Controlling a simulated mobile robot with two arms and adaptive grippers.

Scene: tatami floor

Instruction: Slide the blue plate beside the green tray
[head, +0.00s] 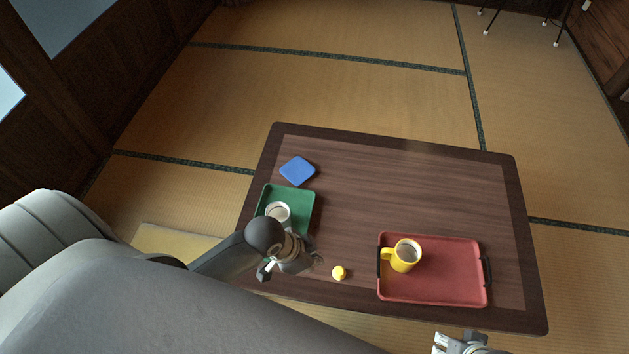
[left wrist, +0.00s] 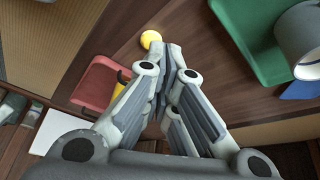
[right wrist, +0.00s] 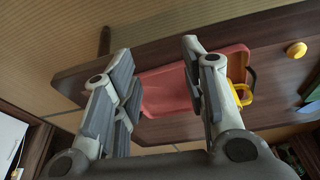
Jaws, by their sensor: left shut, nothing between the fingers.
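The blue plate (head: 298,171) is a small square lying flat near the table's far left corner, just beyond the green tray (head: 307,203). A small gap seems to lie between them. An edge of the plate shows in the left wrist view (left wrist: 302,91), partly hidden by a cup; the tray (left wrist: 240,35) is there too. My left gripper (head: 290,263) is over the table's near left part, covering the tray's near end. Its fingers (left wrist: 168,48) are together and empty. My right gripper (head: 460,345) is at the near right edge, its fingers (right wrist: 156,48) apart and empty.
A white cup (head: 278,214) stands on the green tray. A red tray (head: 440,288) with black handles holds a yellow mug (head: 406,256) at the near right. A small yellow object (head: 339,272) lies between the trays. The table's (head: 410,185) far middle and right are clear.

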